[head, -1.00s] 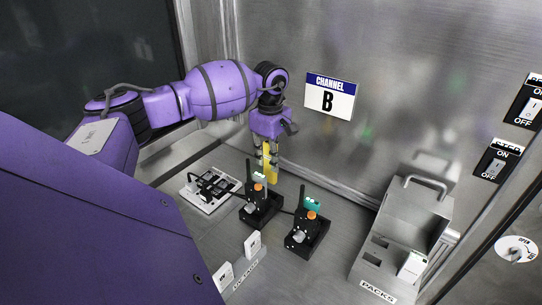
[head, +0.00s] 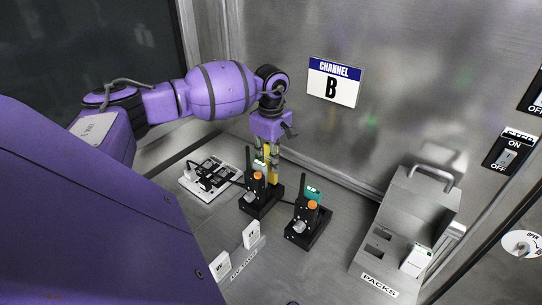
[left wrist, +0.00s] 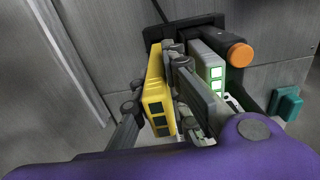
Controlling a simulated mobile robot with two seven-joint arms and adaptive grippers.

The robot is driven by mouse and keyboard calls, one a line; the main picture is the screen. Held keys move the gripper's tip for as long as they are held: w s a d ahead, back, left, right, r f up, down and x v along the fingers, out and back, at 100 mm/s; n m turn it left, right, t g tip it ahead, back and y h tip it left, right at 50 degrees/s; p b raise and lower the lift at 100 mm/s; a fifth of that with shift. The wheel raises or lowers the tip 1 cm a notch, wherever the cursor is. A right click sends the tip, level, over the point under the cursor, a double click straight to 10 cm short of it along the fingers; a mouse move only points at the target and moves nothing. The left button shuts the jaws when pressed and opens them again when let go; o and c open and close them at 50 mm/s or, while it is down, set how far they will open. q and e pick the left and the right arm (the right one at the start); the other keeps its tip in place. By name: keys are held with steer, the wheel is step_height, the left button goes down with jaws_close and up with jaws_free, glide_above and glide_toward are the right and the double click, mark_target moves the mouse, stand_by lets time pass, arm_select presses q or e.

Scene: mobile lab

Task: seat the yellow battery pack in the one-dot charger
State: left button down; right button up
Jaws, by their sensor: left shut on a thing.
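My left gripper (head: 267,157) is shut on the yellow battery pack (head: 272,172), just behind the left black charger (head: 262,204). In the left wrist view, the yellow pack (left wrist: 157,98) stands between the fingers, its far end close to the black charger edge (left wrist: 183,24). I cannot tell whether it is seated. A white pack with green squares (left wrist: 210,68) stands beside the right finger, near an orange knob (left wrist: 240,55). A second black charger (head: 308,228) stands to the right. No dot marks are readable. My right gripper is not in view.
A white board with black parts (head: 211,177) lies left of the chargers. A metal PACKS holder (head: 391,262) with a white pack (head: 416,260) stands at right. Two white tags (head: 251,234) stand in front. The steel wall is close behind the gripper.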

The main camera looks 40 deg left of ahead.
arm_select(q)
steer(key=shift+b, duration=0.3)
arm_select(e)
steer(key=shift+s+f, duration=0.35)
steer(key=shift+f, duration=0.15)
stand_by(1.1)
arm_select(q)
steer(key=shift+f+b, duration=1)
steer(key=shift+f, duration=1.25)
arm_select(e)
steer(key=shift+s+f+g, duration=0.2)
steer(key=shift+s+f, duration=0.4)
steer(key=shift+f, duration=0.15)
steer(key=shift+s+f+g, duration=0.2)
steer(key=shift+s+f, duration=0.35)
steer(key=shift+f, duration=0.2)
arm_select(q)
steer(key=c, duration=1.6)
jaws_free()
steer(key=shift+r, duration=0.1)
steer(key=shift+c, duration=0.2)
arm_select(e)
steer(key=shift+w, duration=0.1)
arm_select(q)
step_height(320, 180, up, 12)
